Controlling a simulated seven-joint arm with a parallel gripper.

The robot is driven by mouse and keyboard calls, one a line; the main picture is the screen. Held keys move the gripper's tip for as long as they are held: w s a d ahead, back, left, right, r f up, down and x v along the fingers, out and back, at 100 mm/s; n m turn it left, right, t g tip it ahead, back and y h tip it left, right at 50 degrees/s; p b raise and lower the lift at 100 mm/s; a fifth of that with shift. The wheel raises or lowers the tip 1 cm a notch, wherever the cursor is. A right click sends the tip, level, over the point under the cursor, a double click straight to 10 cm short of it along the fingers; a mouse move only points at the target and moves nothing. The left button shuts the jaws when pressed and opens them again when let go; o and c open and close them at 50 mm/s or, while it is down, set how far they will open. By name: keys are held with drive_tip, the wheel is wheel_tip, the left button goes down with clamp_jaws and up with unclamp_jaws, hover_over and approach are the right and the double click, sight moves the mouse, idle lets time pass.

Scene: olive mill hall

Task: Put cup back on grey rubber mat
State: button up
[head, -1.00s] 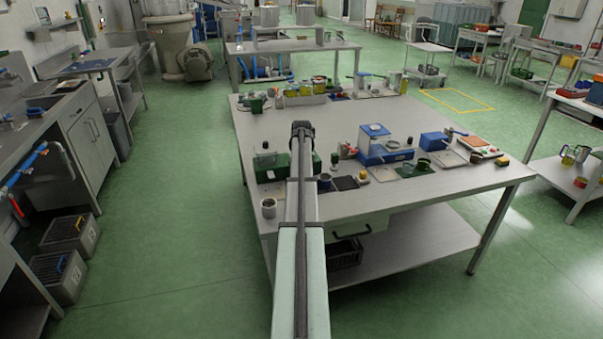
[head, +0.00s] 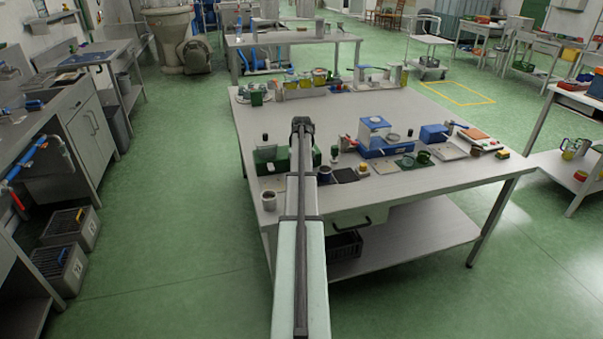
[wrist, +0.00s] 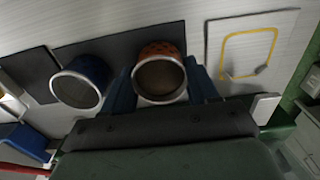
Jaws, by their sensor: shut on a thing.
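In the wrist view, my gripper (wrist: 161,80) has one blue finger on each side of an orange-brown cup (wrist: 160,50) and is shut on it. The cup's round opening faces the camera. A dark grey mat (wrist: 118,44) lies behind and below the cup; I cannot tell whether the cup touches it. A blue cup (wrist: 80,80) stands on the mat's left part, apart from the held cup. In the head view, my arm hides the gripper and held cup; the blue cup (head: 325,172) shows just right of the arm.
A white board with a yellow outline (wrist: 285,45) lies right of the mat in the wrist view, and a black pad (wrist: 25,75) lies left.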

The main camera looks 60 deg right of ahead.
drive_tip(key=o, duration=1)
drive_tip(key=shift+o, duration=0.2)
drive_tip(key=shift+o, duration=0.8)
wheel_tip(320, 180, up, 7)
